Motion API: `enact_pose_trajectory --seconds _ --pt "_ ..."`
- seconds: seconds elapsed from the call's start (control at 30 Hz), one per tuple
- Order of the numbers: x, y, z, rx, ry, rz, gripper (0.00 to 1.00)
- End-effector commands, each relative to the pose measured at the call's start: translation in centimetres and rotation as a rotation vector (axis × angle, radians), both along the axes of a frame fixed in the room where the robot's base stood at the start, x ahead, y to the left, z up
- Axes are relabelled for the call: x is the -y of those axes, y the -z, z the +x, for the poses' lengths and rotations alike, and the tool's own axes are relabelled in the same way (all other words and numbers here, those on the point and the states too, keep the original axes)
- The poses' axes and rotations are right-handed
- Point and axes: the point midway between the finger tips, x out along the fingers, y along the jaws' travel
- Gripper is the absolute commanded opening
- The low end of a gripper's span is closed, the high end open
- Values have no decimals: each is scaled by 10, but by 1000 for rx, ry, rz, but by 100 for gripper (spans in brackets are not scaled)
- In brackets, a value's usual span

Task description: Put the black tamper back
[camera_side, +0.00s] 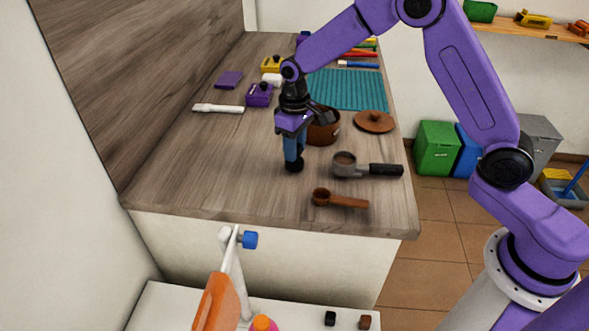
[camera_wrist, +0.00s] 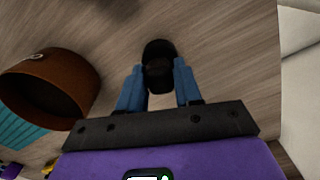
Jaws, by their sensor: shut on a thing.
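The black tamper (camera_side: 293,165) is upright at or just above the wooden counter. My gripper (camera_side: 293,150) points down with its blue fingers shut on the tamper. In the wrist view the tamper (camera_wrist: 158,65) sits between the two blue fingertips (camera_wrist: 160,85). I cannot tell whether its base touches the counter. A portafilter (camera_side: 345,165) with a black handle lies to the right of the tamper. A brown round pot (camera_side: 325,130) stands just behind and right of my gripper, and it also shows at the left of the wrist view (camera_wrist: 45,85).
A brown wooden scoop (camera_side: 340,200) lies near the front edge. A brown lid (camera_side: 374,121), a teal mat (camera_side: 350,90), a white utensil (camera_side: 218,108) and purple and yellow boxes (camera_side: 259,95) are farther back. The counter left of the tamper is clear.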

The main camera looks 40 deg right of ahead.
Motion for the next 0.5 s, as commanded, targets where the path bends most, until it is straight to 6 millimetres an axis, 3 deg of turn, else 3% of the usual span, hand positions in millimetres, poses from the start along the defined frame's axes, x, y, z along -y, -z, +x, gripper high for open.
enact_pose_trajectory --seconds 0.5 --pt "0 7 0 0 -1 0 0"
